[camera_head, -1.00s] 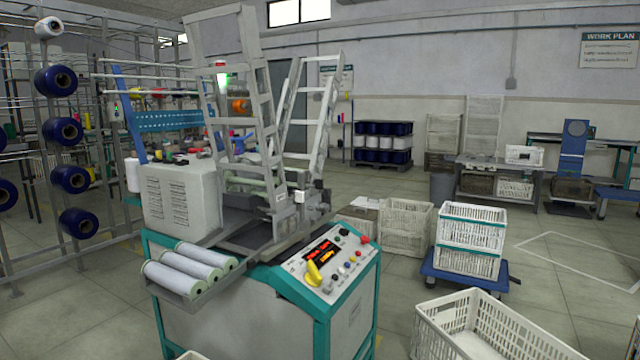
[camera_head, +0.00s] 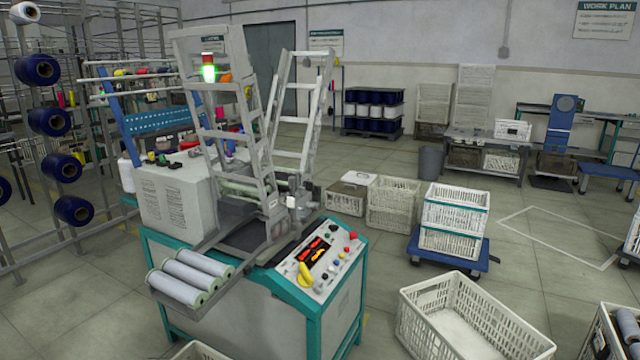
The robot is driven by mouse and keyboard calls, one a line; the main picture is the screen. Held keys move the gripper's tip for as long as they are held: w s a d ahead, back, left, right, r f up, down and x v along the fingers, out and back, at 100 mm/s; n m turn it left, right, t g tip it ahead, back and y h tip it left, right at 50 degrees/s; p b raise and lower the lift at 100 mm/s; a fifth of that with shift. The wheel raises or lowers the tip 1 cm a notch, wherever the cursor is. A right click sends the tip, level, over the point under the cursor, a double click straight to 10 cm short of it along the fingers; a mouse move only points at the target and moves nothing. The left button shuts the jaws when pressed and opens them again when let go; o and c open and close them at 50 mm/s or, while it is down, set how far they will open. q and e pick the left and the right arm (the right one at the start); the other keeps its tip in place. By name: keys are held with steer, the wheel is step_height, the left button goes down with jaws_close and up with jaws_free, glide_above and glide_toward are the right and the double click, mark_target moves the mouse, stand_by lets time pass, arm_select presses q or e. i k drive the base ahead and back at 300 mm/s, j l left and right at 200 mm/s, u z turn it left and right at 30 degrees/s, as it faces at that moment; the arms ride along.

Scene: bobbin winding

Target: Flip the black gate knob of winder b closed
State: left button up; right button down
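A winder (camera_head: 240,290) with a teal and grey cabinet stands at centre left. Its control panel (camera_head: 318,262) has a display, a yellow handle (camera_head: 304,274) and several small coloured knobs, one of them red (camera_head: 353,236). Several white bobbins (camera_head: 185,283) lie on the tray at its front left. Small dark knobs (camera_head: 162,160) show on top of the grey housing; I cannot tell which is the black gate knob, and no letter on the winder is readable. Neither of my grippers is in view.
A large white crate (camera_head: 470,318) stands on the floor right of the winder. Stacked crates (camera_head: 455,218) sit on a blue dolly (camera_head: 440,256) behind it. A creel with blue spools (camera_head: 50,122) stands at the left.

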mark_target(308, 185)
steer(key=u, duration=0.5)
steer(key=i+l+u, duration=0.15)
steer(key=u, duration=0.35)
steer(key=l+u, duration=0.3)
steer(key=u, duration=0.15)
steer(key=i+l+u, duration=0.1)
steer(key=l+u, duration=0.15)
steer(key=l, duration=0.15)
steer(key=l+u, duration=0.2)
steer(key=l, duration=0.15)
steer(key=l+u, duration=0.25)
steer(key=l, duration=1.3)
steer(key=k+l, duration=0.1)
steer(key=l, duration=0.7)
steer(key=i+u, duration=0.05)
